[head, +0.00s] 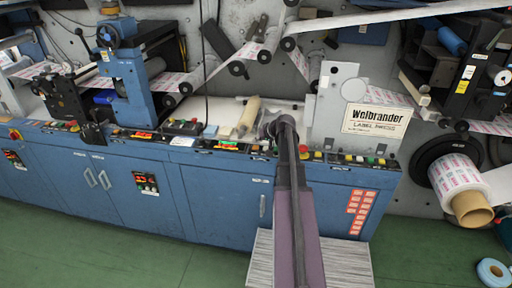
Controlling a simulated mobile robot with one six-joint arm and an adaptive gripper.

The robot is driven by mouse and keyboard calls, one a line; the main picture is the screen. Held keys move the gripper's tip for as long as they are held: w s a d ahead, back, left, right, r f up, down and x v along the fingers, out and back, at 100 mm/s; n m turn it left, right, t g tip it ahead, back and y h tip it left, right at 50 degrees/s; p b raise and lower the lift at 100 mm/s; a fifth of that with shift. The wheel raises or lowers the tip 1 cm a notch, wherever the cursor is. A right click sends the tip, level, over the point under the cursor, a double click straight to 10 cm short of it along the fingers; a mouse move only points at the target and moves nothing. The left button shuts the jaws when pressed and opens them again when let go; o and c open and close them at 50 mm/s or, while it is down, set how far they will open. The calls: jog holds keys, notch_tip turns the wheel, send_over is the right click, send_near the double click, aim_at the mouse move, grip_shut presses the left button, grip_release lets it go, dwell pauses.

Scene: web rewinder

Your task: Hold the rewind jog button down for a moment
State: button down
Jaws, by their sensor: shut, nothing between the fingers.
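My dark arm reaches up from the bottom of the head view and ends over the front ledge of the blue machine (225,190). My gripper's fingers cannot be made out; they seem hidden behind the arm's dark end. A red button (303,148) shows close beside my arm. The labels are too small to read, so I cannot tell which is the rewind jog button. Any contact with a button is hidden.
A white Weibrander sign (375,117) stands behind the right buttons. A cream roller (249,112) lies left of my arm's end. A large label roll (458,180) hangs at the right. Green floor (420,250) is open at the lower right.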

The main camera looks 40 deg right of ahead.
aim_at(256, 147)
jog(key=shift+f+b, duration=0.95)
dwell(1.5)
jog(key=shift+r, duration=0.25)
dwell(2.4)
jog(key=shift+r+p, duration=0.75)
jog(key=shift+p, duration=0.25)
jog(key=shift+r+p, duration=2.5)
jog(key=shift+a, duration=0.1)
